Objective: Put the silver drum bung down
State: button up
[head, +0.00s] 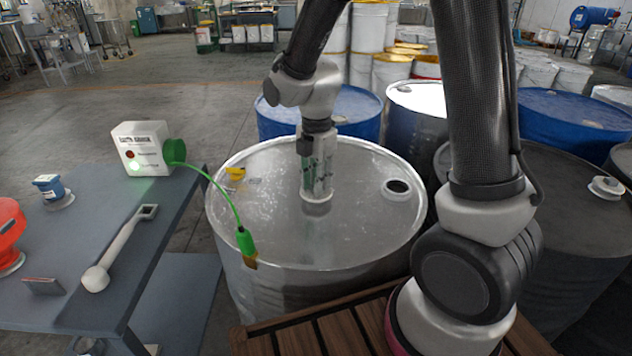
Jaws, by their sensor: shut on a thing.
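My gripper (316,190) points straight down over the middle of the silver drum's lid (285,235). It is shut on the silver drum bung (316,208), a small pale disc showing at the fingertips. The fingers hide most of the bung. The bung is at or just above the lid; I cannot tell whether it touches. An open round bung hole (397,188) with a pale rim is to the right of my gripper. A small yellow cap (236,174) sits on the lid's left part.
A green clamp (246,246) grips the drum's front-left rim, its cable running to a white box (142,148) on the grey table (75,250). A bung wrench (118,250) lies there. Blue drums (565,110) stand behind. The lid is clear around my gripper.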

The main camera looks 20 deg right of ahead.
jog(key=shift+f, duration=0.25)
jog(key=shift+f, duration=0.15)
jog(key=o, duration=0.9)
notch_tip(320, 180, up, 11)
jog(key=s+d+r+m+t, duration=0.1)
jog(key=s+d+r+m, duration=0.2)
jog(key=s+d+m, duration=0.2)
jog(key=s+d+r+m+t, duration=0.1)
jog(key=s+d+r+m, duration=0.2)
jog(key=m, duration=0.7)
jog(key=s+d+r+m+t, duration=0.2)
jog(key=s+d+m, duration=0.5)
jog(key=s, duration=0.4)
jog(key=shift+r+m, duration=0.55)
jog(key=shift+m, duration=0.15)
